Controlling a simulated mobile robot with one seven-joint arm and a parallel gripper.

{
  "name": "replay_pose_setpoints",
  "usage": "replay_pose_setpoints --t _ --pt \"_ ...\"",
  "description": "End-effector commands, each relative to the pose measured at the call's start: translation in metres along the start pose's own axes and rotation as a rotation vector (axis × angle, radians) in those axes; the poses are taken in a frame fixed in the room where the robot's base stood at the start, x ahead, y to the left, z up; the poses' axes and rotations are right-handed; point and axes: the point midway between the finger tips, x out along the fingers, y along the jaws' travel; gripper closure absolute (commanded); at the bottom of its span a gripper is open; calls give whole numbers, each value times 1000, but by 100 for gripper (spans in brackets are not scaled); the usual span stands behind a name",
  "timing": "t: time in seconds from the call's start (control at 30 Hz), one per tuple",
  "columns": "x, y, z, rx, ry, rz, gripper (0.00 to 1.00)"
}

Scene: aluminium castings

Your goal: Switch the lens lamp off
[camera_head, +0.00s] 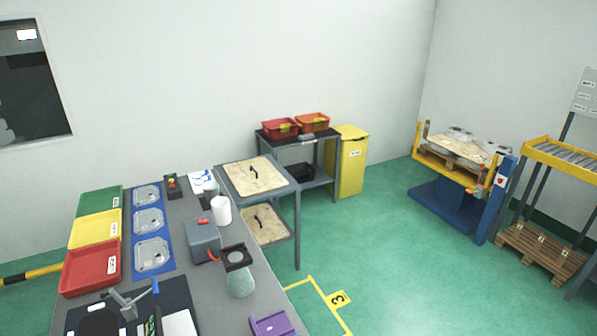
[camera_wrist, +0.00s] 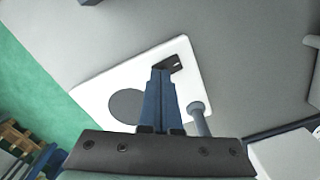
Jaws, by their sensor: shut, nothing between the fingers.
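In the wrist view a white plate (camera_wrist: 90,93) with rounded corners lies on the grey bench top. It bears a dark round disc (camera_wrist: 128,106), a grey-blue post (camera_wrist: 198,118) and a small black switch-like block (camera_wrist: 173,64) with a white mark. It looks like the lens lamp's base. My gripper (camera_wrist: 160,72) is shut and empty, its blue fingertips at the black block; whether they touch cannot be told.
Green, yellow and red trays (camera_head: 92,268) stand along the bench's left, beside a blue board (camera_head: 167,262) with castings. A grey box (camera_head: 203,241), white cylinder (camera_head: 221,210) and purple tray (camera_head: 270,326) line its right side. Green floor (camera_head: 385,265) is open beyond.

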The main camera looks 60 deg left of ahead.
Motion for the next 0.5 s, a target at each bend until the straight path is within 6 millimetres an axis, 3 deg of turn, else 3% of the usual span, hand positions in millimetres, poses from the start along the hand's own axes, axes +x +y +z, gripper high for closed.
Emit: replay_pose_setpoints --t 0.5 --pt "6 0 0 0 0 0 100"
